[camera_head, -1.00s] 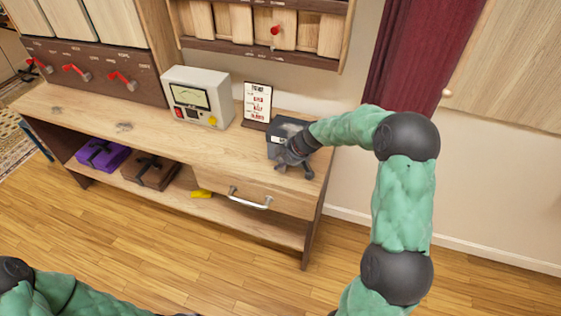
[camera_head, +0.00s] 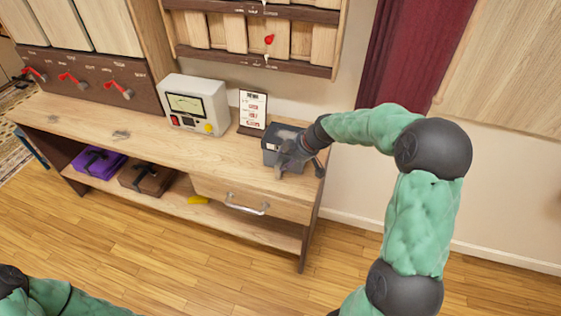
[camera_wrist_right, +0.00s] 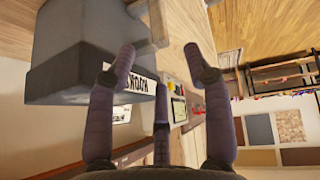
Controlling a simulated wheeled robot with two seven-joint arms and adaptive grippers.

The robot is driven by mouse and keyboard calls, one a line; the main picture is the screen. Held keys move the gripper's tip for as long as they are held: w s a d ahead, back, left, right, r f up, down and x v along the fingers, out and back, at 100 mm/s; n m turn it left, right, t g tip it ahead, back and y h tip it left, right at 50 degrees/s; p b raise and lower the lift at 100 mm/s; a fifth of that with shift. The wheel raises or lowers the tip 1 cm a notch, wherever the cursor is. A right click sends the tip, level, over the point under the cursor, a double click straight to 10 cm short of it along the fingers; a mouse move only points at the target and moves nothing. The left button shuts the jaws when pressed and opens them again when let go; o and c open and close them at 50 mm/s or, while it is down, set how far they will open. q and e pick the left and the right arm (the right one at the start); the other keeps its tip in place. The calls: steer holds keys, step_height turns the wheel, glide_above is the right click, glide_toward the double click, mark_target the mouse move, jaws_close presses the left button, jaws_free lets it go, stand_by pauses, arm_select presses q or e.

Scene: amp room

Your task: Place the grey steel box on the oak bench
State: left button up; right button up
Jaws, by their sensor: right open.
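The grey steel box (camera_head: 270,148) stands on the oak bench (camera_head: 152,135), near the right end of its top. It also shows large at the upper left of the right wrist view (camera_wrist_right: 82,50), with a white label on one face. My right gripper (camera_head: 300,168) is open at the near right side of the box. In the right wrist view the open gripper (camera_wrist_right: 160,62) has one finger overlapping the box's edge; the box lies mostly outside the finger gap. I cannot tell whether they touch. My left arm shows at the lower left, but its gripper is out of view.
A beige meter (camera_head: 195,105) and a small printed sign (camera_head: 252,110) stand left of the box. A drawer handle (camera_head: 247,207) juts from the bench front. Purple (camera_head: 97,163) and brown (camera_head: 147,178) boxes lie on the lower shelf. The bench top's left part is mostly clear.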

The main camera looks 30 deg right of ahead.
steer(key=shift+v, duration=1.65)
steer(key=shift+o, duration=0.3)
